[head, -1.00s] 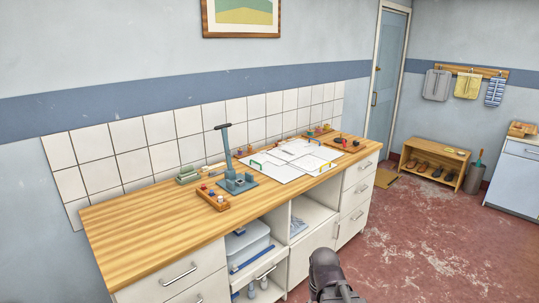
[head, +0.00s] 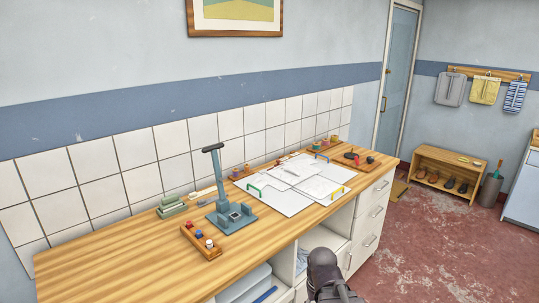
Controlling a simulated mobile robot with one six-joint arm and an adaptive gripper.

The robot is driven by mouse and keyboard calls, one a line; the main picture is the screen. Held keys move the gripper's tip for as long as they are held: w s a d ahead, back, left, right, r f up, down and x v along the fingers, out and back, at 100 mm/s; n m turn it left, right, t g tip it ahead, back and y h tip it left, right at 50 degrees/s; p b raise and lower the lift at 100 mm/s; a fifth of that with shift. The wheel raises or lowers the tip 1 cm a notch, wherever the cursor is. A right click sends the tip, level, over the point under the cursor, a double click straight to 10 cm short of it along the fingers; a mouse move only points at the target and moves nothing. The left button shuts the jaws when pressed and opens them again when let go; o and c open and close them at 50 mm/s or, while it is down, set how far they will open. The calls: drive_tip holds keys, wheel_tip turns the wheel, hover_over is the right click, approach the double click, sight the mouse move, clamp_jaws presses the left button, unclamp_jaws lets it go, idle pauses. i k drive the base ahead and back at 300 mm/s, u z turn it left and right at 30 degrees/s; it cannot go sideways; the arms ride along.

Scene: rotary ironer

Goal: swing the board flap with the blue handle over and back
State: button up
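A white folding board (head: 285,207) lies flat on the wooden counter, made of several panels. The small blue handle (head: 321,157) stands at the far edge of the board, on a flap (head: 302,160) that seems to lie flat. My gripper's fingers are not in view.
A blue-grey press (head: 231,214) with an upright lever stands left of the board. A wooden tray (head: 201,242) of small pieces is in front of it. More small pieces (head: 356,159) sit at the right. The counter's left part (head: 110,260) is clear.

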sight(339, 174)
drive_tip(key=i, duration=0.3)
drive_tip(key=z, duration=1.3)
drive_tip(key=i, duration=2.9)
